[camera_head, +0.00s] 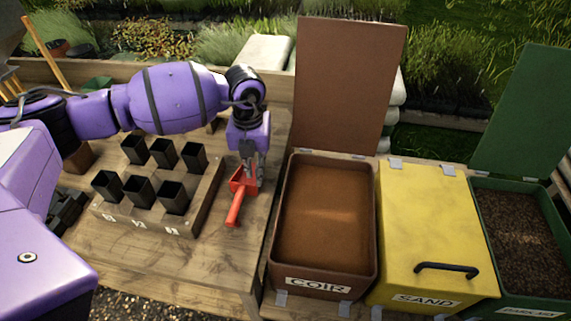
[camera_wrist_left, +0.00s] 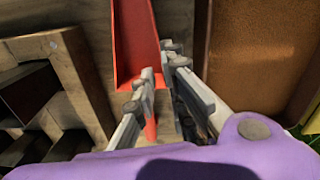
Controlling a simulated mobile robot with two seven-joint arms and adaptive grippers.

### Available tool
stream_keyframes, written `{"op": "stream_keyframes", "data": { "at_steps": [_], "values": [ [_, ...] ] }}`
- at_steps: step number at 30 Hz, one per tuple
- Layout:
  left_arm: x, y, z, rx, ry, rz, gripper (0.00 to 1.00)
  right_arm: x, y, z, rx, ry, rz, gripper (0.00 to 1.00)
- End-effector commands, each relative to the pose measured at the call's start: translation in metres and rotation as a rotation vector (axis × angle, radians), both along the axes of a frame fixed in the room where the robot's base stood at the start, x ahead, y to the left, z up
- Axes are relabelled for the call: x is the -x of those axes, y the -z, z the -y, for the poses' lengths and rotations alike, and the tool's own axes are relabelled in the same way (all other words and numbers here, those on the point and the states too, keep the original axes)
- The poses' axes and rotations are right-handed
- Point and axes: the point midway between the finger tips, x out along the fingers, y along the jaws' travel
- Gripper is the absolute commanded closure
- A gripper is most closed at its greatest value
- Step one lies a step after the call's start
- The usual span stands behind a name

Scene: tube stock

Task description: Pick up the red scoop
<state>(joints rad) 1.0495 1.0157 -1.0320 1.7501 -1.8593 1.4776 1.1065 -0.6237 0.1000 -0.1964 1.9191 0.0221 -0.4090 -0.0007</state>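The red scoop (camera_head: 235,206) lies on the wooden bench near its right edge, with its handle toward the front. In the left wrist view the scoop (camera_wrist_left: 136,40) shows its pan at the top, and part of its handle shows low between the fingers. My left gripper (camera_head: 250,168) points down over the scoop's pan end. In the left wrist view its fingers (camera_wrist_left: 161,72) stand apart with a narrow gap, and bench wood shows between them. The fingertips are close to the scoop's edge; I cannot tell whether they touch it. My right gripper is not in view.
A wooden rack (camera_head: 190,215) with several black square pots stands left of the scoop. To the right are the open brown coir bin (camera_head: 281,235), the closed yellow sand bin (camera_head: 425,225) and an open green bin (camera_head: 482,235). The bench front is clear.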

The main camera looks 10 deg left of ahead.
Motion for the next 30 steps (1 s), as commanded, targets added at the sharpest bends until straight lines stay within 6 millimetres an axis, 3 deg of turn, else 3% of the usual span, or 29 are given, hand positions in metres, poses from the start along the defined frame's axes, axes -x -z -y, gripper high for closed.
{"op": "stream_keyframes", "data": {
  "at_steps": [10, 18, 21, 30],
  "values": [
    [0.004, 0.054, 0.003, 0.002, 0.001, -0.013, 0.88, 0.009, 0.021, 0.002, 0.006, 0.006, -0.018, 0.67],
    [0.002, 0.051, 0.003, 0.002, 0.001, -0.001, 0.88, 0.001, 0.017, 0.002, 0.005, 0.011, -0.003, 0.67],
    [0.002, 0.051, 0.003, 0.002, 0.001, -0.001, 1.00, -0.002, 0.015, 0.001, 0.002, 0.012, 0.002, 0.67],
    [0.002, 0.050, 0.004, 0.003, 0.002, 0.000, 1.00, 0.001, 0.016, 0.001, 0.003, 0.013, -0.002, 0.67]
  ]
}}
